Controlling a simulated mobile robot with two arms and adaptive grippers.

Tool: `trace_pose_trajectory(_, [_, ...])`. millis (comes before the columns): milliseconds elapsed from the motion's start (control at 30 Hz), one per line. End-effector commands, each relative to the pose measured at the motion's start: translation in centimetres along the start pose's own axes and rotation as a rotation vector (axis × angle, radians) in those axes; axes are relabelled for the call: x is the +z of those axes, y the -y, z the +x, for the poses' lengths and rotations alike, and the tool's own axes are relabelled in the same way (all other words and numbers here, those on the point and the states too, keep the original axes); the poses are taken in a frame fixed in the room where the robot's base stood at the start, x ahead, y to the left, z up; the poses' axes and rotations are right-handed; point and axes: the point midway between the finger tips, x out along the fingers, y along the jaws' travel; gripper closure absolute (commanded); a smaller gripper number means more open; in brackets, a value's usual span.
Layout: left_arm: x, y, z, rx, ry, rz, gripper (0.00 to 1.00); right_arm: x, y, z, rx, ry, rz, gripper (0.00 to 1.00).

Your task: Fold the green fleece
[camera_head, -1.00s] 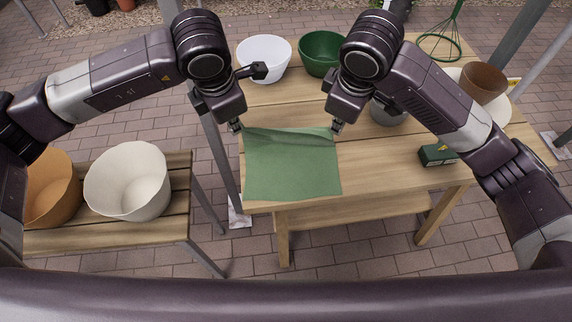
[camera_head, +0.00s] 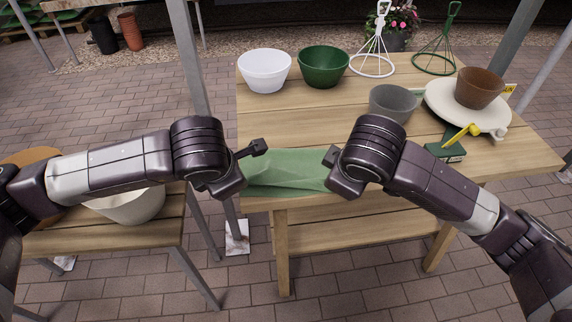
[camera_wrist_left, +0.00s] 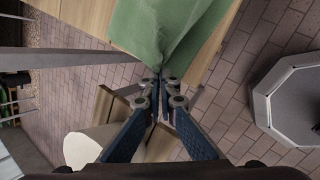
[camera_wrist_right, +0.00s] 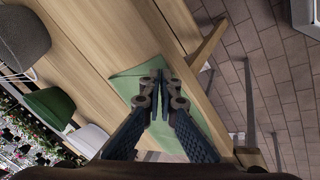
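The green fleece (camera_head: 290,172) lies at the front left of the wooden table (camera_head: 330,120), with a raised, creased layer along its front part. My left gripper (camera_wrist_left: 158,78) is shut at the fleece's left front corner; in the left wrist view creases in the fleece (camera_wrist_left: 150,30) run together to its fingertips. My right gripper (camera_wrist_right: 160,78) has its fingers together at the right front corner, over the fleece (camera_wrist_right: 125,86), and appears shut on it. In the head view both sets of fingertips are hidden behind the hands.
A white bowl (camera_head: 264,70), a green bowl (camera_head: 323,66) and a grey pot (camera_head: 393,103) stand behind the fleece. A plate (camera_head: 440,98) bears a brown pot (camera_head: 480,86). A dark green box (camera_head: 447,152) lies at the right. A lower bench (camera_head: 165,222) stands at the left.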

Motion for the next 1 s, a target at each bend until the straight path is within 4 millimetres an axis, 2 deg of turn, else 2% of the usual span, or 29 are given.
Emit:
trace_pose_trajectory(267, [0.0, 0.0, 0.1, 0.005, 0.002, -0.002, 1.0, 0.0, 0.0, 0.1, 0.004, -0.002, 0.001, 1.0])
trace_pose_trajectory(567, [0.0, 0.0, 0.1, 0.004, 0.002, -0.001, 0.69, 0.0, 0.0, 0.1, 0.004, -0.002, 0.0, 0.68])
trace_pose_trajectory(833, [0.0, 0.0, -0.2, 0.004, 0.002, -0.001, 0.68, 0.0, 0.0, -0.2, 0.003, -0.002, 0.0, 0.68])
trace_pose_trajectory(1000, [0.2, -0.3, -2.5, 0.006, 0.006, -0.001, 0.68, -0.3, -0.2, -2.5, 0.005, -0.007, -0.001, 0.68])
